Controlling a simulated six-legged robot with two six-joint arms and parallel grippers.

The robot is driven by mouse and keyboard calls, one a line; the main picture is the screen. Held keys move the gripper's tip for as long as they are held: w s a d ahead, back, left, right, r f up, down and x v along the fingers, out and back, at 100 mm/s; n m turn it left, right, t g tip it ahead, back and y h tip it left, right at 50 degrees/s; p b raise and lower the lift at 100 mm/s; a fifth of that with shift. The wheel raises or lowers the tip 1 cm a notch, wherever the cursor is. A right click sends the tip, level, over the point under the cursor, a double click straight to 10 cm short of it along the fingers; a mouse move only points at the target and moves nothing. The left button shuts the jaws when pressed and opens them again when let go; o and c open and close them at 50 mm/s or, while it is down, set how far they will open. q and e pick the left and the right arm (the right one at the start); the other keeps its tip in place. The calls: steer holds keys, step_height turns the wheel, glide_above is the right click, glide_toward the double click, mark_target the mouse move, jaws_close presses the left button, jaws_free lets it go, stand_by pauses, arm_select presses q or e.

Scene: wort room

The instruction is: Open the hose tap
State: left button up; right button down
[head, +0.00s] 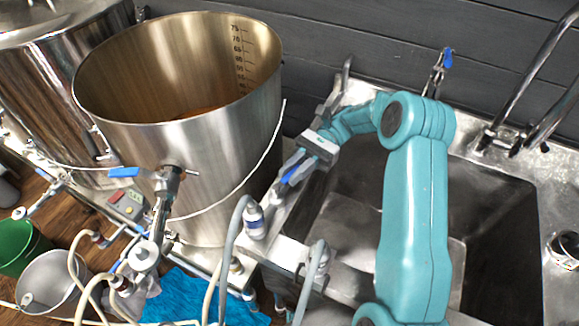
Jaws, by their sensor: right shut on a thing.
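My right gripper (294,168) reaches in from the right over the left rim of the sink. It is shut on a small blue lever (289,175), which looks like the handle of the hose tap. The fingers hide most of the lever and the tap body, so I cannot tell how far it is turned. Another blue-handled tap (437,72) stands at the back of the sink, apart from the gripper. My left gripper is not in view.
A big open steel kettle (215,165) stands left of the gripper, with a blue-handled valve (125,172) on its front. Grey hoses (228,245) rise in front. The steel sink (495,215) lies under my arm. Buckets (50,280) stand on the floor at lower left.

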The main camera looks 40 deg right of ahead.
steer(key=shift+f, duration=0.1)
stand_by(0.3)
steer(key=c, duration=1.1)
jaws_free()
steer(key=shift+o, duration=0.2)
